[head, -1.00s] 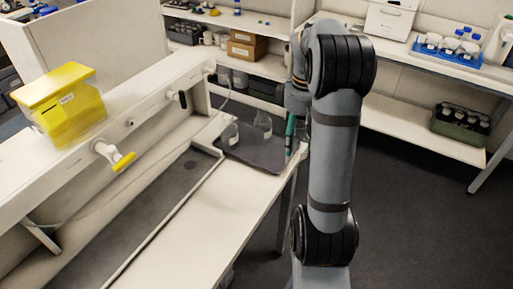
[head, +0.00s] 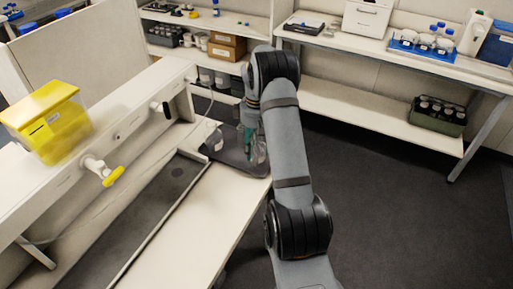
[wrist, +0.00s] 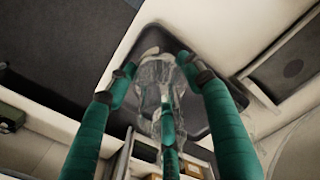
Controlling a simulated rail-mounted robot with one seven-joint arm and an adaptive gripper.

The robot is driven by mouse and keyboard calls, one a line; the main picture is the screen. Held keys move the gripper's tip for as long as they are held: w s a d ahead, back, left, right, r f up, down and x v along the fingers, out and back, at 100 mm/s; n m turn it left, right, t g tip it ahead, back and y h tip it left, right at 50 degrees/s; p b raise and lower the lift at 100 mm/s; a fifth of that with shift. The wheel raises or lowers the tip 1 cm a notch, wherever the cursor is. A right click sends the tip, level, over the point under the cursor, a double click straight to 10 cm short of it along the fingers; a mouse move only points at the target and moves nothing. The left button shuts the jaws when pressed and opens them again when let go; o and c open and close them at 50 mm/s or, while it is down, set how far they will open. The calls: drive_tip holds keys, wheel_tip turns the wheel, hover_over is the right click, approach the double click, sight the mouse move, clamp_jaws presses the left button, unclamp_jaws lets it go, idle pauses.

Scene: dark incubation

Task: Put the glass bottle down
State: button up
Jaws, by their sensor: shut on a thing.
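My gripper (wrist: 160,72) has teal fingers and is shut on a clear glass bottle (wrist: 153,75), seen between the fingers in the wrist view. In the head view, my gripper (head: 250,138) is at the far end of the bench, with the bottle (head: 260,154) partly hidden by my fingers and arm. The bottle is over the dark grey mat (head: 228,157); I cannot tell if its base touches it.
A yellow-lidded box (head: 45,125) sits on the ledge at left, above a valve with a yellow handle (head: 113,176). A sunken trough (head: 160,195) runs along the bench. The near benchtop (head: 195,220) is clear. Shelves with boxes (head: 227,48) stand behind.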

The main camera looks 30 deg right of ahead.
drive_tip(key=shift+w+f, duration=0.1)
drive_tip(key=shift+f, duration=0.8)
drive_tip(key=shift+f, duration=0.15)
drive_tip(key=o, duration=1.3)
wheel_tip(320, 180, up, 12)
drive_tip(key=shift+r+b, duration=0.2)
drive_tip(key=shift+b, duration=0.1)
